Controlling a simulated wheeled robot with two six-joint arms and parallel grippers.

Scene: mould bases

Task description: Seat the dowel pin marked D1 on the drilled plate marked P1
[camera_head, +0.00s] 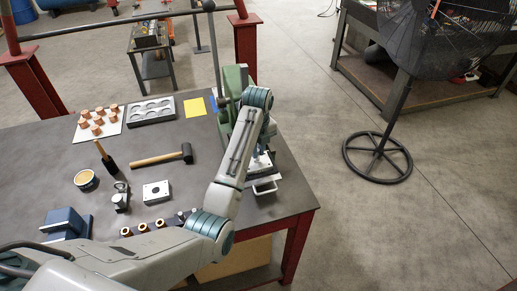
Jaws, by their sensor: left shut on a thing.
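My left arm reaches in from the lower left and bends over the right part of the table. My left gripper (264,181) points down near the table's right edge, in front of the green press. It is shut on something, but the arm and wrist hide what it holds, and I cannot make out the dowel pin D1. A small light metal plate (156,191) with a dark hole lies on the table left of my forearm, apart from the gripper. I cannot read a P1 mark on it. My right gripper is not in view.
A green press (228,110) stands at the table's back right. A mallet (163,155), a tray with round recesses (151,111), copper-coloured pieces on a white sheet (98,122) and a blue block (66,222) lie on the dark table (215,160). A black fan stands on the floor at right.

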